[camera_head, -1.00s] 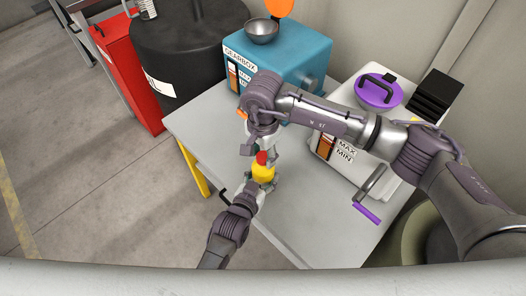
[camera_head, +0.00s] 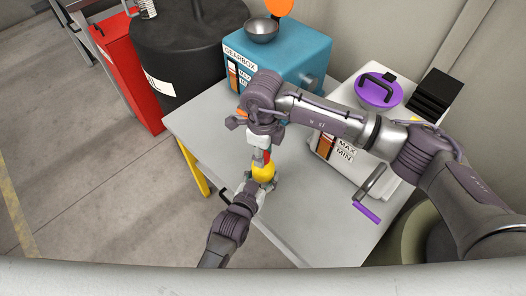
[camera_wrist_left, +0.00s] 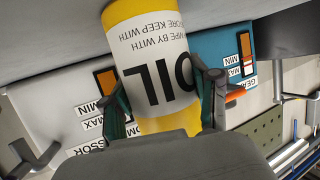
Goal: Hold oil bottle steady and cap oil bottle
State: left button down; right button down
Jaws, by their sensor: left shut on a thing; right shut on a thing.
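The oil bottle (camera_head: 263,173) is yellow and stands near the table's front edge in the head view. My left gripper (camera_head: 260,184) is shut around its lower part. In the left wrist view the bottle (camera_wrist_left: 152,60), with its white OIL label, sits between the two fingers of my left gripper (camera_wrist_left: 163,100). The red cap (camera_head: 267,157) shows at the bottle's top, partly hidden by my right gripper (camera_head: 263,150). My right gripper is shut on the cap from above. Whether the cap is fully seated cannot be seen.
The grey table (camera_head: 310,222) has free room right of the bottle. A blue gearbox (camera_head: 285,57) with a metal bowl (camera_head: 262,29) stands behind. A white machine (camera_head: 352,150) with a purple lid (camera_head: 378,91) and purple-handled crank (camera_head: 367,213) stands to the right.

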jog(key=m, duration=0.4)
jog(key=shift+m, duration=0.4)
jog(key=c, duration=0.7)
grip_release()
jog(key=shift+o, duration=0.2)
notch_tip(320, 180, up, 12)
pick_arm(q)
jog(key=shift+c, duration=1.1)
grip_release()
